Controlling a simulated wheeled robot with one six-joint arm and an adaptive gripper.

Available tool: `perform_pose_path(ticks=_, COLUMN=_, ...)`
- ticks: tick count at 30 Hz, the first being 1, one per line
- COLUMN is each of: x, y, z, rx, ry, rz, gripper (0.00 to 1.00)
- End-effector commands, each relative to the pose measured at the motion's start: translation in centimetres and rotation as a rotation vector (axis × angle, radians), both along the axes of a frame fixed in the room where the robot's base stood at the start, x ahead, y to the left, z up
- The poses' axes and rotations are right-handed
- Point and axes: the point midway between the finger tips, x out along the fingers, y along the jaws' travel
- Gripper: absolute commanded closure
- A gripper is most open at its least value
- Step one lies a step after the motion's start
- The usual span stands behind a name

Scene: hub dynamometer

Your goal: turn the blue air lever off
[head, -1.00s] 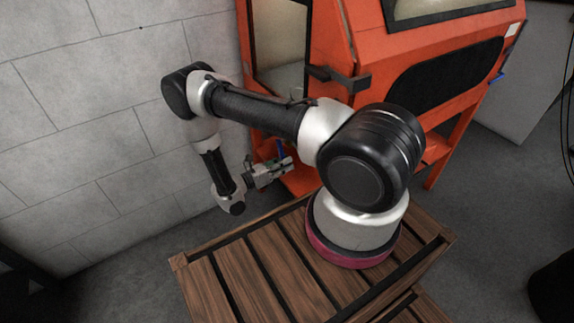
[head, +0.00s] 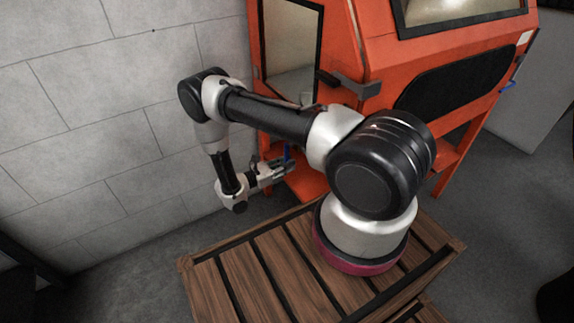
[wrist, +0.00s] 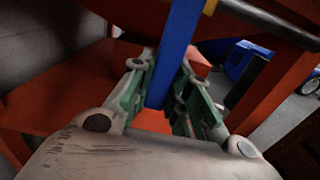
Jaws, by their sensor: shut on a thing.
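The blue air lever (wrist: 174,55) is a flat blue bar that comes down from the top of the wrist view, between my gripper's fingers. In the head view only a small piece of the lever (head: 287,152) shows, upright at the fingertips, in front of the orange machine. My gripper (wrist: 163,92), with green finger pads, is shut on the lever from both sides. In the head view my gripper (head: 284,169) is low at the machine's left side. The lever's pivot is out of the wrist view.
The orange machine (head: 376,50) stands behind my arm, with a dark door handle (head: 349,84) above the gripper. A grey block wall (head: 90,110) is close on the left. A slatted wooden platform (head: 250,275) lies in front. Another blue handle (head: 508,86) is at the machine's right.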

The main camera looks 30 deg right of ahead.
Motion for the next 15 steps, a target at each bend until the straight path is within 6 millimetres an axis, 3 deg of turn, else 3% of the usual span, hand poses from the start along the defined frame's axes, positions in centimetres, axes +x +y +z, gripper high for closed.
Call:
perform_pose_path(ticks=6, x=0.12, y=0.09, z=-0.04, rx=0.003, ry=-0.004, rz=0.003, gripper=1.0)
perform_pose_path(ticks=7, x=0.12, y=0.09, z=-0.04, rx=0.003, ry=-0.004, rz=0.003, gripper=0.76)
perform_pose_path(ticks=10, x=0.11, y=0.08, z=-0.02, rx=0.002, ry=-0.003, rz=0.002, gripper=0.59)
perform_pose_path(ticks=15, x=0.08, y=0.05, z=-0.01, rx=0.001, ry=-0.002, rz=0.001, gripper=0.59)
